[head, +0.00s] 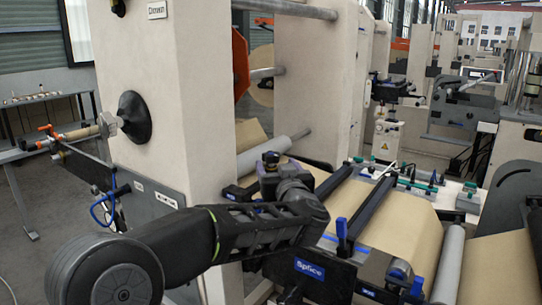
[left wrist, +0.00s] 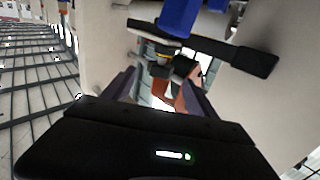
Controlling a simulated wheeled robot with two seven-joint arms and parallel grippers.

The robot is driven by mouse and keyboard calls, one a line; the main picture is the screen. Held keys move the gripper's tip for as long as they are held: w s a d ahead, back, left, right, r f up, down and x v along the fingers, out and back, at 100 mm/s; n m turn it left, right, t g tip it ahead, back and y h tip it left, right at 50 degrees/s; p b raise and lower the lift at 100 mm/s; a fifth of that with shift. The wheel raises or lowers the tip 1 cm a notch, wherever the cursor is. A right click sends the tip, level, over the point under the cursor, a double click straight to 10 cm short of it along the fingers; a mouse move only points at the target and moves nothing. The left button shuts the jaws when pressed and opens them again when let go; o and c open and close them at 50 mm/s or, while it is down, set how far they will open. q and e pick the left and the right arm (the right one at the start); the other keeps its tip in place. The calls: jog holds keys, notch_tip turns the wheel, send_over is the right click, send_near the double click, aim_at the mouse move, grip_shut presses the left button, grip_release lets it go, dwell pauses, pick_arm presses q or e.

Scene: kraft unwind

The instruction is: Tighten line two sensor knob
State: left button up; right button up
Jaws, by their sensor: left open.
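My left gripper (left wrist: 160,78) is open in the left wrist view, its two dark fingers spread apart. Ahead of and between the fingers is a small dark knob-like part (left wrist: 183,66), with a yellow band beside it. I cannot tell for certain that it is the sensor knob. No contact with the fingers shows. In the head view my left arm reaches in from the lower left, and its dark wrist end (head: 292,195) is by the web table's near side. The fingertips are hidden there. A small dark block (head: 270,160) shows just above the wrist. My right gripper is out of view.
A black bar (left wrist: 245,60) and a blue block (left wrist: 180,15) lie close ahead of the gripper. A cream column (head: 160,90) stands left of the wrist. Brown kraft web (head: 400,225), a black "Splice" bar (head: 310,270) and rollers lie to the right.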

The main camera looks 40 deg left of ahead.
aim_at(273, 160)
pick_arm(q)
jog(key=p+x, duration=0.1)
jog(key=x, duration=0.6)
jog(key=shift+w+a+p, duration=0.1)
jog(key=shift+p, duration=0.2)
jog(key=c, duration=1.4)
